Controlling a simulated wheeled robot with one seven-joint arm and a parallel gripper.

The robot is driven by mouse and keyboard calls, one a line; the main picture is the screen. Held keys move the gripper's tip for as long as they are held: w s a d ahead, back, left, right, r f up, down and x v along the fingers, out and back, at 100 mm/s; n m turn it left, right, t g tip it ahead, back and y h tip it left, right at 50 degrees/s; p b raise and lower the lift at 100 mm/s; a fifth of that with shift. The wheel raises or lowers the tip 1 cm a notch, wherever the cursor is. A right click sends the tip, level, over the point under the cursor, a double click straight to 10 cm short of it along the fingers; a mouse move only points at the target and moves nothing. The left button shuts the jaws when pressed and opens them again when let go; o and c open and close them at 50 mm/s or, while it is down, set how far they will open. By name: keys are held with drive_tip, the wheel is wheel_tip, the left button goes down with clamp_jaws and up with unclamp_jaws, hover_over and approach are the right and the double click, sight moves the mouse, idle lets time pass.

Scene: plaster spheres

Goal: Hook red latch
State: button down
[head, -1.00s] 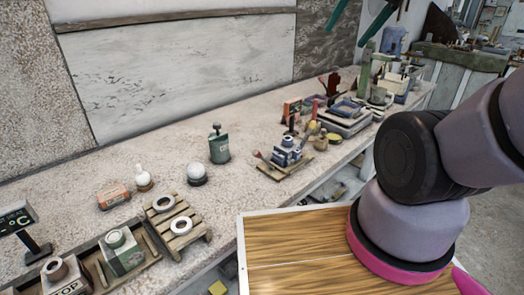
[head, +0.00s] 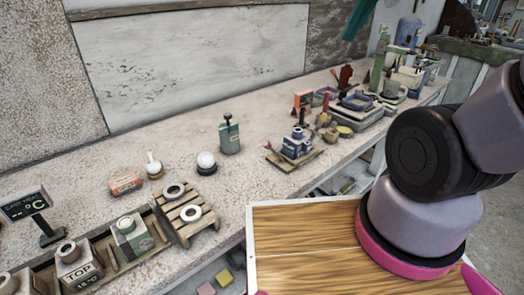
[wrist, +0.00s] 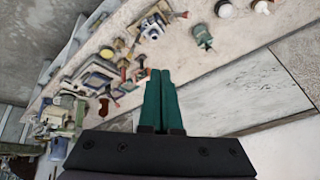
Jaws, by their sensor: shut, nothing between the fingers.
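My gripper (head: 358,20) shows at the top edge of the head view, in front of the wall beyond the bench. In the wrist view its two teal fingers (wrist: 166,72) lie side by side, shut with nothing between them. I cannot pick out a red latch for certain. A dark red upright piece (head: 345,77) stands toward the far end of the bench; a similar dark red piece (wrist: 103,107) shows in the wrist view, left of the fingers and apart from them. Its details are too small to tell.
The stone bench (head: 255,105) carries a green bottle (head: 230,136), a white ball on a dark base (head: 206,162), a small pallet with rings (head: 186,214) and a display sign (head: 28,208). Trays and tools crowd its far end. Open bench lies along the wall.

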drive_tip(key=w+a+f+n+g+h, duration=0.2)
drive_tip(key=w+a+f+n+h, duration=0.1)
drive_tip(key=a+f+n, duration=0.35)
drive_tip(key=w+a+f+n+g+h, duration=0.2)
drive_tip(key=w+a+f+n, duration=0.1)
drive_tip(key=a+f+n, duration=0.4)
drive_tip(key=s+a+f+n+t+h, duration=0.2)
drive_tip(key=a+f+n, duration=0.4)
drive_tip(key=f+n, duration=0.1)
drive_tip(key=s+a+f+n+t+h, duration=0.2)
drive_tip(key=a+f+n+t, duration=0.1)
drive_tip(key=a+f+n, duration=0.4)
wheel_tip(320, 180, down, 4)
drive_tip(key=shift+a+r+n+h, duration=0.2)
drive_tip(key=shift+a+n+h, duration=0.1)
drive_tip(key=shift+n, duration=0.25)
drive_tip(key=x, duration=1)
drive_tip(key=shift+d+f, duration=0.15)
drive_tip(key=shift+w+d+r, duration=0.95)
drive_tip(key=shift+w+r, duration=0.25)
drive_tip(key=shift+r, duration=0.1)
drive_tip(key=shift+r, duration=0.1)
